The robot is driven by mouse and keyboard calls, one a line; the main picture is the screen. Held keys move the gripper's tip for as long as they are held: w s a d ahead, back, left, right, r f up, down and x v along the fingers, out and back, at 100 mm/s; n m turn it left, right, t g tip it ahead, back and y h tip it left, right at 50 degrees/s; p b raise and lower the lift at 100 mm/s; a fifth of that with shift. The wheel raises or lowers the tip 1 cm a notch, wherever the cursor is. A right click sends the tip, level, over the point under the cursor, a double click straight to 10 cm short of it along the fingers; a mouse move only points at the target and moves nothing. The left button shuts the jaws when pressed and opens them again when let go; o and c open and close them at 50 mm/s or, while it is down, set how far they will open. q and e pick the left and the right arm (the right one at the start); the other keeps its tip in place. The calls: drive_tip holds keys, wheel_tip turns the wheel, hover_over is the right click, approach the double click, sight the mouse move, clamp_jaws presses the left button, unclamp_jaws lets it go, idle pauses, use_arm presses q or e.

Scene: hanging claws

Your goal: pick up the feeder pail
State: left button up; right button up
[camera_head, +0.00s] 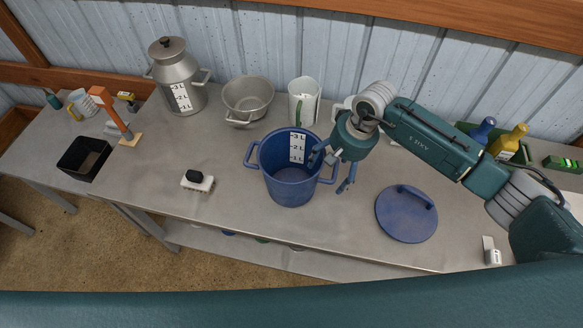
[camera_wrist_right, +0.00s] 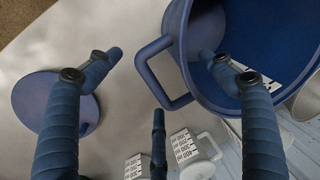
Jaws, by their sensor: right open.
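The feeder pail looks to be the blue pail (camera_head: 290,185), which stands upright and open on the metal table, with a white litre scale inside and a loop handle on each side. Its right handle (camera_wrist_right: 160,72) shows in the right wrist view between the spread fingers. My right gripper (camera_head: 336,168) is open at the pail's right side, with one finger by the rim and others outside. In the wrist view one finger overlaps the pail's opening; I cannot tell contact. My left gripper is not in view.
A round blue lid (camera_head: 406,214) lies to the right. A lidded metal can (camera_head: 175,78), a metal pot (camera_head: 248,98) and a white jug (camera_head: 302,100) stand behind. A black tray (camera_head: 84,158) is at left. Bare table lies left of the pail, around a small socket block (camera_head: 198,181).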

drive_tip(key=shift+w+a+f, duration=0.1)
drive_tip(key=shift+f, duration=0.4)
drive_tip(key=c, duration=1.7)
drive_tip(key=shift+r, duration=0.1)
drive_tip(key=shift+c, duration=0.2)
drive_tip(key=shift+r, duration=0.1)
